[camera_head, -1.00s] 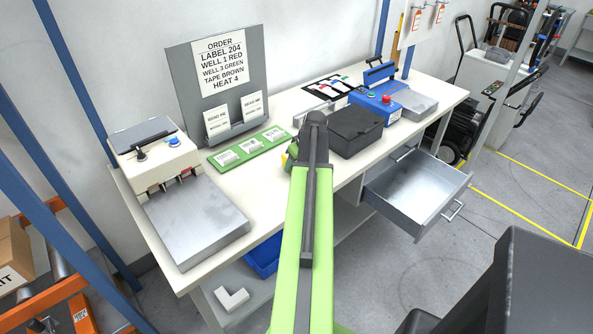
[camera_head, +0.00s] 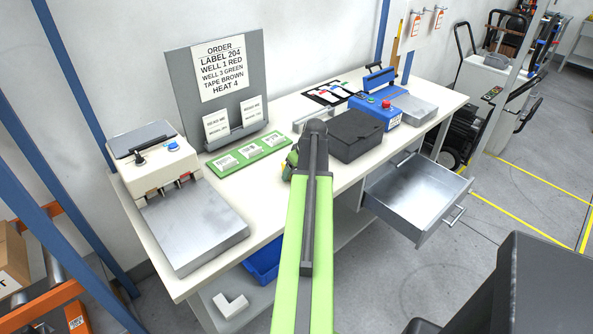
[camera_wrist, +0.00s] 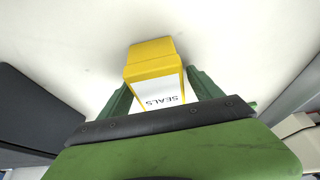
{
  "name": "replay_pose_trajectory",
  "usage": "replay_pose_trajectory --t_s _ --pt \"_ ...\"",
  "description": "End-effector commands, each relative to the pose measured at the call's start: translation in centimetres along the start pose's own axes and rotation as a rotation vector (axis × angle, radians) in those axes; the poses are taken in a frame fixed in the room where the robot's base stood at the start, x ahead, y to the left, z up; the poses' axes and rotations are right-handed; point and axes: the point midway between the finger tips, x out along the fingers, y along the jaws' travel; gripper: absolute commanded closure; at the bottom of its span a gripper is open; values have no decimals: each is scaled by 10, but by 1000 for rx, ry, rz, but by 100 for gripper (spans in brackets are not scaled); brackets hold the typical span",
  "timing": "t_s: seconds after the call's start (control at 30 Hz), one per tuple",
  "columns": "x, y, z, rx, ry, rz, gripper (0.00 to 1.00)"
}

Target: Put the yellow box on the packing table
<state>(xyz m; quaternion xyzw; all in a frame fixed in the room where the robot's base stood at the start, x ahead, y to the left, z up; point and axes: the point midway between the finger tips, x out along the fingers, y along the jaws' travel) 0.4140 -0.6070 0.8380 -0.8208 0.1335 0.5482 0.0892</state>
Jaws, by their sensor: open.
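In the wrist view the yellow box (camera_wrist: 152,52), with a white label reading SEALS, sits on a pale surface. My gripper (camera_wrist: 158,92) is open, its green fingers on either side of the box's near, labelled end. I cannot tell whether they touch it. In the head view my arm hides most of the gripper; a green part (camera_head: 291,160) shows left of the arm over the white packing table (camera_head: 275,188). The yellow box is not clearly visible in that view.
A dark grey box (camera_head: 355,134) stands right of my arm. A green card strip (camera_head: 249,152) lies left of it, near a grey machine plate (camera_head: 195,225). A blue device (camera_head: 376,109) stands at the back right. An open drawer (camera_head: 417,190) juts from the table front.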

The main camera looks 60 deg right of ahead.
Motion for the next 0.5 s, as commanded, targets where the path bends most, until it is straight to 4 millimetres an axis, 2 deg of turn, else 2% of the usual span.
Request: replay_pose_trajectory --t_s 0.17,0.5 --pt "-26 0 -2 1 0 0 26" --pt "-105 -1 -4 2 0 0 26"
